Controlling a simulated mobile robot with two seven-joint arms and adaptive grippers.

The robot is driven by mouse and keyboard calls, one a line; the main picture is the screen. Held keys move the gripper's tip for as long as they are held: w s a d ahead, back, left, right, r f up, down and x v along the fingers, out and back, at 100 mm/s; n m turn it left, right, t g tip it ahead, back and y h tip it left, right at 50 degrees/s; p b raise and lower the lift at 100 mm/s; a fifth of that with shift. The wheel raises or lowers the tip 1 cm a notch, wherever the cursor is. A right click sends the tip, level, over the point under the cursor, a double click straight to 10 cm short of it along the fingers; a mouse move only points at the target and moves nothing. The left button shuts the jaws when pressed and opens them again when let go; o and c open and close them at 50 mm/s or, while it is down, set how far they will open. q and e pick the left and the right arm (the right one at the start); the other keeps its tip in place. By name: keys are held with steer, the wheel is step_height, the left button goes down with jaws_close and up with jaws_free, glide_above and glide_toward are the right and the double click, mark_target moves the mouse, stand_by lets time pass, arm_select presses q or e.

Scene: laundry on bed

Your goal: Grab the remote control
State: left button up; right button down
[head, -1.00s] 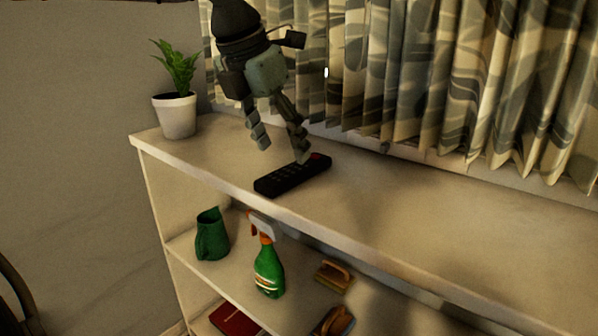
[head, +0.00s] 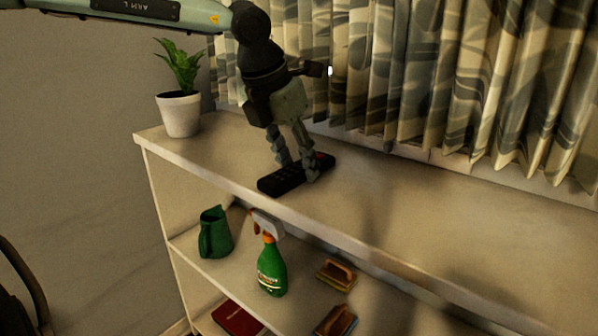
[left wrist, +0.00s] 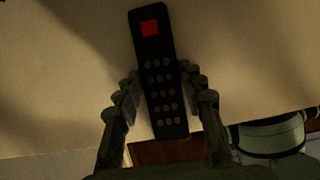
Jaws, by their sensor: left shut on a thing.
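The black remote control (head: 282,181) lies on the top of the white shelf unit, near its front edge. It has a red button at its far right end. My left gripper (head: 299,170) reaches down from above with one finger on each side of the remote, shut on its middle. In the left wrist view the remote (left wrist: 161,90) sits between the two fingers (left wrist: 160,100), its red button end pointing away. My right gripper is in neither view now.
A potted plant (head: 180,112) stands at the left end of the shelf top (head: 420,215). Patterned curtains (head: 420,80) hang close behind. The lower shelf holds a green jug (head: 214,235), a green spray bottle (head: 270,268) and brushes (head: 337,274). The shelf top to the right is clear.

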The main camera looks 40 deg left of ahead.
arm_select(q)
steer(key=shift+c, duration=1.1)
steer(key=shift+r, duration=0.1)
